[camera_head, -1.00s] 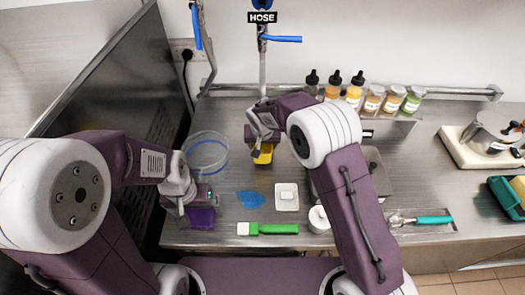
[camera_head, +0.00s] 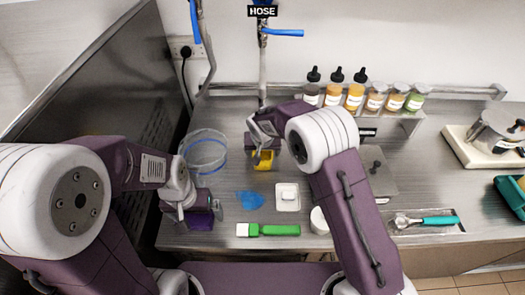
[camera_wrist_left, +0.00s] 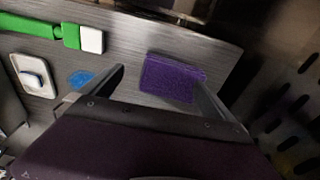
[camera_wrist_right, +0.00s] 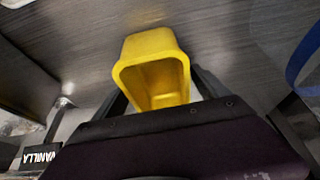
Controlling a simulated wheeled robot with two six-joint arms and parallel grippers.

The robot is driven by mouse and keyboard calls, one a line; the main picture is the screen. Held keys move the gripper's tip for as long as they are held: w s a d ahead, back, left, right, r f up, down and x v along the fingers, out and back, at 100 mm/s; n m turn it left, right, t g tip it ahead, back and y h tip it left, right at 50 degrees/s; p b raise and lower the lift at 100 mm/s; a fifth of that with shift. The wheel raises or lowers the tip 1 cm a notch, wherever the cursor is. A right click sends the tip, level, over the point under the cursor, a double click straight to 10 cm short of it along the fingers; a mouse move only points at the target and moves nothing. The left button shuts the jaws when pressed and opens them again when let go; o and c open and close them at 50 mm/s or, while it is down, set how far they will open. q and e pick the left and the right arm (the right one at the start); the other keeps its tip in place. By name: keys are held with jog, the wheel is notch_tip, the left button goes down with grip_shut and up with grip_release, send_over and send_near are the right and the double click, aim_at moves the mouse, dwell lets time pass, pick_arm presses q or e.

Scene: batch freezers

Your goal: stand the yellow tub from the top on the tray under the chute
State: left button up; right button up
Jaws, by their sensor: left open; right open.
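The yellow tub (camera_head: 264,161) is at the counter's middle, partly hidden by my right gripper (camera_head: 258,143). In the right wrist view the tub (camera_wrist_right: 153,62) shows its open mouth towards the camera, between or just beyond my spread fingers. I cannot tell whether the fingers touch it. My right gripper is open. My left gripper (camera_head: 207,207) is open at the counter's front left, above or around a purple sponge (camera_wrist_left: 172,78). No tray under a chute can be made out.
A clear round container (camera_head: 205,152) stands left of the tub. A blue patch (camera_head: 250,200), a white dish (camera_head: 287,197) and a green-handled brush (camera_head: 268,230) lie in front. Bottles and jars (camera_head: 355,90) line the back right. A dark panelled side (camera_head: 110,110) bounds the left.

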pick_arm(q)
jog(key=shift+r, duration=0.2)
pick_arm(e)
jog(key=shift+r, duration=0.35)
pick_arm(q)
jog(key=shift+f, duration=0.25)
pick_arm(e)
jog(key=v, duration=1.1)
jog(key=shift+s+r, duration=0.15)
jog(key=shift+r, duration=0.15)
jog(key=shift+c, duration=0.4)
pick_arm(q)
jog(key=shift+r, duration=0.15)
pick_arm(e)
jog(key=shift+a, duration=0.1)
